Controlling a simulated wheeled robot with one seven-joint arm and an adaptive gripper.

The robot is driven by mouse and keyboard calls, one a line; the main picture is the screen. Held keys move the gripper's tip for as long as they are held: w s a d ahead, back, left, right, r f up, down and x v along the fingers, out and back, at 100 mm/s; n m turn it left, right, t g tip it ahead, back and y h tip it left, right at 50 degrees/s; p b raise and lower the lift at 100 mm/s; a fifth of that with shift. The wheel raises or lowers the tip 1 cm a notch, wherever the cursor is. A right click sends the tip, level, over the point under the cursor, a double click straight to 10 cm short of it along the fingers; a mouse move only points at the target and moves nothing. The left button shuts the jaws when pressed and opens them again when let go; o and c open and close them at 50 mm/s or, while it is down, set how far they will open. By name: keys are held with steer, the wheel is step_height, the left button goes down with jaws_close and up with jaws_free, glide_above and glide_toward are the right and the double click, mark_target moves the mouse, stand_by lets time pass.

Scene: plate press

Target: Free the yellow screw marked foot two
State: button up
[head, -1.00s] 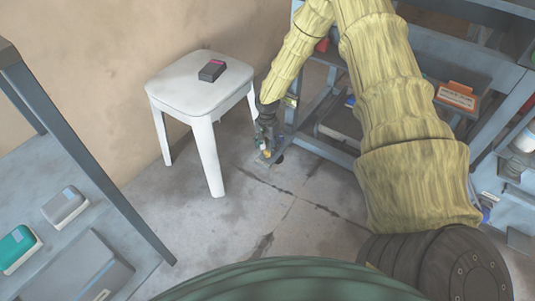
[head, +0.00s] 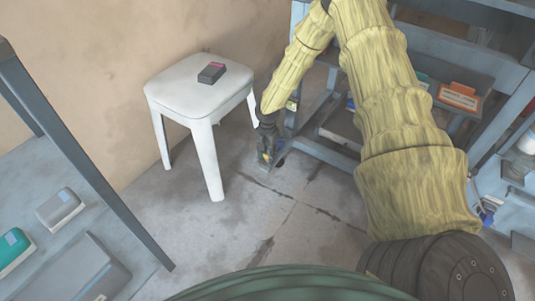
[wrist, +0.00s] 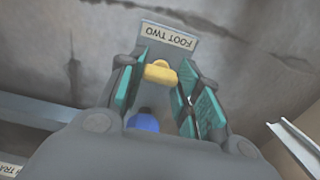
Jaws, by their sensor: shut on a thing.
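The yellow screw (wrist: 160,72) sits between the teal-padded fingers in the wrist view. Beyond it, a plate reading FOOT TWO (wrist: 168,35) appears upside down. My gripper (wrist: 163,78) is shut on the yellow screw. A round blue part (wrist: 143,121) lies nearer the palm between the fingers; I cannot tell whether it joins the screw. In the head view my gripper (head: 265,157) is low at the foot of the grey frame (head: 292,120), and the screw shows only as a tiny yellow spot. The screw's lower end is hidden.
A white stool (head: 200,90) stands left of my gripper with a dark box (head: 212,72) on it. A grey shelf (head: 85,225) with several cases is at the left. Shelving with an orange-labelled box (head: 458,95) is at the right. The floor in front is clear.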

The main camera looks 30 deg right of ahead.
steer(key=shift+r+n+p, duration=0.15)
steer(key=shift+n+p, duration=0.15)
steer(key=shift+p, duration=0.2)
steer(key=n+p, duration=0.1)
steer(key=p, duration=0.1)
steer(key=shift+r+n+p, duration=0.15)
steer(key=shift+n+p, duration=0.15)
steer(key=shift+p, duration=0.1)
steer(key=n+p, duration=0.2)
steer(key=p, duration=0.1)
steer(key=n+p, duration=0.3)
steer(key=n, duration=0.1)
steer(key=shift+p, duration=0.3)
steer(key=n+p, duration=0.1)
steer(key=n, duration=0.1)
steer(key=n+p, duration=0.1)
steer(key=n, duration=0.1)
steer(key=shift+a+f+n+p, duration=0.1)
steer(key=shift+f+n+p, duration=0.1)
steer(key=shift+n+p, duration=0.15)
steer(key=n+p, duration=0.1)
steer(key=n, duration=0.4)
steer(key=shift+f, duration=0.1)
steer(key=shift+p, duration=0.3)
